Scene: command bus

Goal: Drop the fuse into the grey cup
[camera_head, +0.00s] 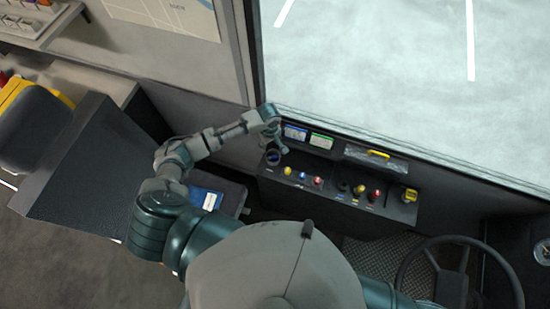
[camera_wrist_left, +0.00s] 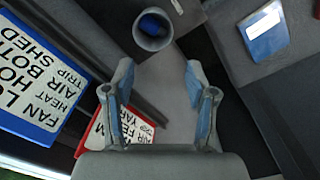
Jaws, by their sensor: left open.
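The grey cup (camera_head: 272,157) stands at the left end of the dark console, below my left gripper in the head view. In the left wrist view the cup (camera_wrist_left: 141,41) is at the top centre, just beyond the fingertips. A blue item (camera_wrist_left: 154,24) lies inside it and looks like the fuse; its lower part is hidden by the cup wall. My left gripper (camera_head: 275,143) hangs over the cup's end of the console. In the left wrist view the gripper (camera_wrist_left: 158,70) has its blue-padded fingers wide apart with nothing between them. My right gripper is not in view.
The console (camera_head: 335,195) carries several coloured knobs right of the cup. A blue-framed label (camera_wrist_left: 40,85) and a red-framed label (camera_wrist_left: 110,130) are near my left fingers. A yellow-handled item (camera_head: 377,154) lies along the console's back. A steering wheel (camera_head: 400,270) stands at lower right.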

